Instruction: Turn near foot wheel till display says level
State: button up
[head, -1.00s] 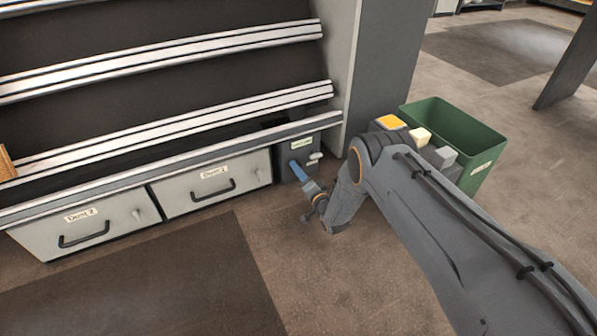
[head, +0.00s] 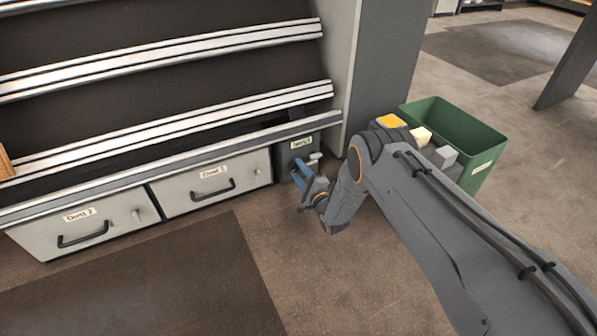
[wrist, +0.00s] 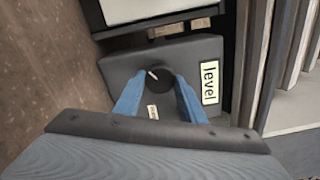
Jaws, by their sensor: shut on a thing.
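The foot wheel is a small dark round knob (wrist: 159,78) with a pale mark, on the grey housing (wrist: 125,75) in the wrist view. My gripper (wrist: 160,84) has its two blue fingers on either side of the wheel and is shut on it. Beside it, the display (wrist: 209,83) reads "level" in dark letters on a pale panel. In the head view my gripper (head: 299,173) reaches the housing at the rack's lower right corner. The display (head: 301,143) shows above it, too small to read surely. The wheel is hidden there by the fingers.
Two drawers (head: 216,184) with black handles lie left of the housing, below the sloped rack (head: 175,128). A green bin (head: 484,152) stands right, behind my arm. A small white label (wrist: 153,112) sits on the housing. The floor in front is clear.

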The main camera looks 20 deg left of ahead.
jog(key=shift+d+m, duration=0.15)
jog(key=shift+m, duration=0.45)
jog(key=o, duration=1)
jog(key=shift+w, duration=0.1)
jog(key=shift+o, duration=0.2)
jog(key=p+v, duration=0.4)
jog(key=v, duration=0.3)
jog(key=shift+s+d, duration=0.25)
jog(key=shift+s, duration=0.05)
